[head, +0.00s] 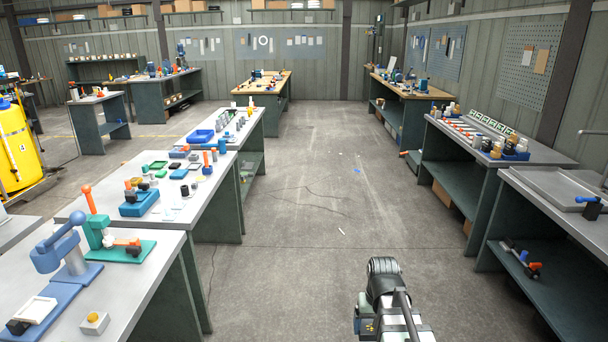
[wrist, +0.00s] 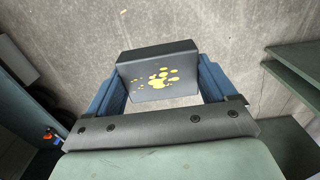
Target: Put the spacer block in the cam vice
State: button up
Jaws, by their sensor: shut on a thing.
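In the wrist view, my gripper (wrist: 160,88) is shut on a dark grey block with yellow spots (wrist: 155,68), which I take to be the spacer block. The blue fingers press on its left and right sides, and bare floor lies behind it. In the head view, part of my arm shows at the bottom, over the aisle; the block cannot be made out there. I cannot tell for sure which fixture is the cam vice. A teal fixture with an orange lever (head: 128,247) stands on the near left bench, and a black fixture with a blue lever (head: 590,206) on the near right bench.
A blue lever press (head: 72,258) and a yellow-buttoned box (head: 95,322) share the near left bench (head: 150,288). Several small parts and blue trays crowd the bench behind it. A grey tray (head: 552,188) lies on the near right bench. The aisle floor (head: 300,220) is mostly clear.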

jog(key=shift+f, duration=0.15)
jog(key=shift+a, duration=0.2)
jog(key=s+a+r+n, duration=0.1)
jog(key=s+a+n, duration=0.2)
jog(key=a, duration=1.1)
jog(key=s+a+r+n, duration=0.1)
jog(key=s+a+n, duration=0.25)
jog(key=a, duration=1.05)
jog(key=s+a+r+n, duration=0.1)
jog(key=s+a+n, duration=0.15)
jog(key=a, duration=1.15)
jog(key=s+a+r+n, duration=0.2)
jog(key=s+a+r, duration=0.1)
jog(key=s+a, duration=1)
jog(key=s+a+r+n, duration=0.3)
jog(key=s+a, duration=0.5)
jog(key=a, duration=0.9)
jog(key=s+a+r+n, duration=0.2)
jog(key=s+a+r, duration=0.1)
jog(key=s+a, duration=1)
jog(key=w+a+r+n, duration=0.1)
jog(key=a, duration=0.5)
jog(key=w+a+r+n, duration=0.1)
jog(key=w+a+r, duration=0.1)
jog(key=a, duration=0.5)
jog(key=shift+s+d+f, duration=0.15)
jog(key=shift+f, duration=2.4)
jog(key=shift+s+d+f, duration=0.1)
jog(key=shift+f, duration=2.4)
jog(key=shift+f, duration=0.6)
